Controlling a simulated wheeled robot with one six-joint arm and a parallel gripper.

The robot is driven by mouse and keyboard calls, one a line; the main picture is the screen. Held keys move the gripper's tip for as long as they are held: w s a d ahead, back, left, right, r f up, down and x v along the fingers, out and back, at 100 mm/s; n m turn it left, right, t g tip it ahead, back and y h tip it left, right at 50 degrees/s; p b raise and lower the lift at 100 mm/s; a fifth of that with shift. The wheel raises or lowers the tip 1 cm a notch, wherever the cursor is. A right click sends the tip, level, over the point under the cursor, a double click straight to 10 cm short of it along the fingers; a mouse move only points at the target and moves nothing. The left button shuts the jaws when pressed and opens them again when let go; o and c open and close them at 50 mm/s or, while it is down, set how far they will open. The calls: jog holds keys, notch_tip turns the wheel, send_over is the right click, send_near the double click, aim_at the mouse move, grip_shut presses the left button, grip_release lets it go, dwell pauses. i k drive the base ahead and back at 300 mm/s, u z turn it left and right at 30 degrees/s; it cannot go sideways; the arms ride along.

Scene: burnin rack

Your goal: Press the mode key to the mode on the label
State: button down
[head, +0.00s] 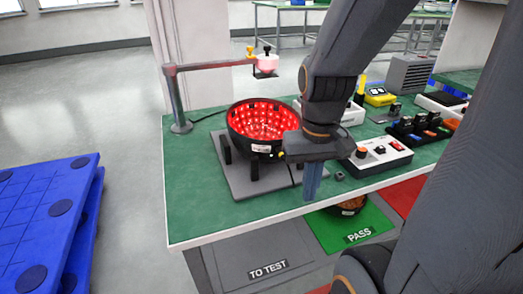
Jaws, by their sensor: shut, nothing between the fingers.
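My gripper (312,183) points down near the bench's front edge, its blue fingers shut and empty. It is in front and to the right of a black bowl-shaped lamp (236,140) lit red inside. A small white label (261,148) is on the lamp's front; its text is too small to read. A small yellow-green spot shows beside the label, partly by my wrist. A white control box (398,158) with an orange-topped knob and a red switch stands to the right of my gripper. I cannot tell which part is the mode key.
The lamp stands on a grey plate (240,188) on the green bench (190,215). A post with a sideways arm (215,66) rises behind it. A black rack (425,132) and a yellow device (380,96) are at right. Below are TO TEST (235,262) and PASS (375,222) areas.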

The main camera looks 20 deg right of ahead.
aim_at(380, 149)
jog(key=z, duration=0.95)
